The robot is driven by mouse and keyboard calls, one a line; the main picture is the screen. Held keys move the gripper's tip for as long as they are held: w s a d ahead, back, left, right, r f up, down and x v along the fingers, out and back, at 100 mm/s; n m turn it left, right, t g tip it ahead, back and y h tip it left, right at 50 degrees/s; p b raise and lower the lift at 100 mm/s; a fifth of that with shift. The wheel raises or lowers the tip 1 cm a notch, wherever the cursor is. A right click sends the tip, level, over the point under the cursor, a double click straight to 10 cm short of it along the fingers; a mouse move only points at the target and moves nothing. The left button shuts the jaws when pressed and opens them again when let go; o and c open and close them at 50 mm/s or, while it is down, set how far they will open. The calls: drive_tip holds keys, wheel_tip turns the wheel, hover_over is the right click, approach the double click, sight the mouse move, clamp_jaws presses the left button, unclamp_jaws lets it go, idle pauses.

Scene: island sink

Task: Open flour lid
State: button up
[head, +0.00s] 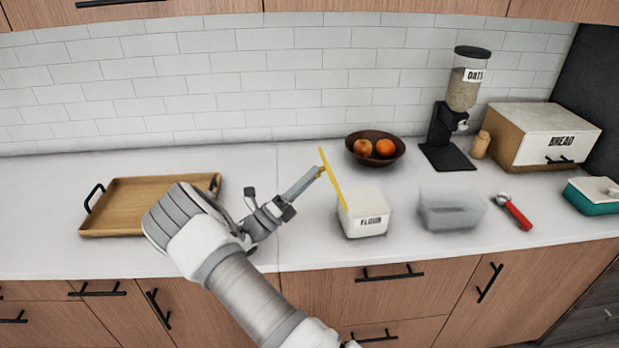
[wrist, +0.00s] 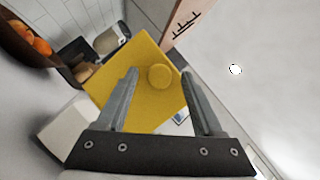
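The white flour canister (head: 363,222) stands on the counter with its FLOUR label facing front. Its yellow lid (head: 332,180) is raised and steeply tilted, seen edge-on, with its lower edge at the canister's left top edge. In the wrist view the square lid (wrist: 120,92) faces me, with its round yellow knob (wrist: 159,77) between my fingers. My gripper (head: 318,172) is at the lid's left face, pointing right. Its fingers (wrist: 161,74) are spread either side of the knob, with gaps visible. The lid hides much of the canister in the wrist view.
A clear container (head: 450,208) stands right of the canister, and a fruit bowl (head: 375,148) behind it. A red-handled tool (head: 515,212), oats dispenser (head: 463,95) and bread box (head: 545,135) are farther right. A wooden tray (head: 140,205) lies left.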

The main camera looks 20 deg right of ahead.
drive_tip(key=shift+a, duration=0.1)
drive_tip(key=s+a+f+b, duration=0.1)
drive_tip(key=a, duration=1.3)
drive_tip(key=shift+s+a+f+b, duration=0.15)
drive_tip(key=shift+s+f+b, duration=0.2)
drive_tip(key=s+d+r+m+g+y, duration=0.3)
drive_tip(key=s+d+m+g+y, duration=0.1)
drive_tip(key=s+d+m+y, duration=0.25)
drive_tip(key=s+d+r+m+g+y, duration=0.3)
drive_tip(key=s+d+m+y, duration=0.2)
drive_tip(key=s+m+y, duration=0.15)
drive_tip(key=s+a+r+m+t+y, duration=0.3)
drive_tip(key=s+a+m+t+y, duration=0.1)
drive_tip(key=s+m, duration=0.3)
drive_tip(key=s+a+r+m+t+y, duration=0.3)
drive_tip(key=s+a+m+t+y, duration=0.2)
drive_tip(key=m, duration=0.5)
drive_tip(key=s+y, duration=0.2)
drive_tip(key=s, duration=0.1)
drive_tip(key=shift+s+a+t, duration=0.2)
drive_tip(key=shift+a+t, duration=0.1)
